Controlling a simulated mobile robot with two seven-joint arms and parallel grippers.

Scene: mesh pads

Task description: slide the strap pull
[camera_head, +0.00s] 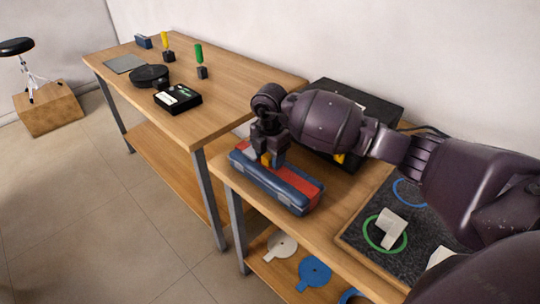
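A long blue case with a red strap (304,184) along its top lies near the left end of the nearer wooden table. A small yellow piece (266,159), which looks like the strap pull, shows on top of it toward the far end. My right gripper (268,154) points down over the case, with its dark fingers at the yellow piece. They hide part of it, and I cannot tell whether they are closed on it or only around it. My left gripper is not in view.
A black box (375,108) stands behind my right arm. A dark mesh pad (367,222) with green and blue rings and a white block (388,228) lies to the right. Flat discs lie on the lower shelf (262,265). Another table (225,92) stands at the left.

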